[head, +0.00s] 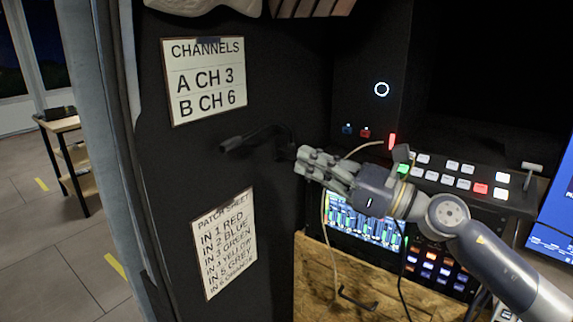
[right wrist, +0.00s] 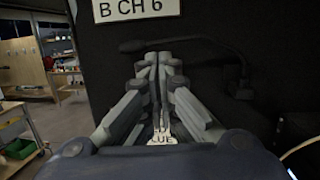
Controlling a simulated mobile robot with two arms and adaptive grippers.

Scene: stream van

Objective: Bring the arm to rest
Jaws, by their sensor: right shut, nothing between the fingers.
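My right gripper (head: 322,165) reaches in from the right in the head view, in front of the dark rack and the screen. Its fingers point left toward the black wall panel. In the right wrist view my right gripper (right wrist: 158,75) is shut with nothing between its fingers. A small white tag with dark letters (right wrist: 162,139) shows between the finger bases; part of its text is hidden. My left gripper is not in view.
A black gooseneck lamp or microphone (head: 232,143) sticks out from the wall near my fingertips. A channels sign (head: 204,80) and a patch sheet (head: 224,243) hang there. A button panel (head: 460,175), a lit screen (head: 350,222) and hanging cables (head: 329,240) surround my arm.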

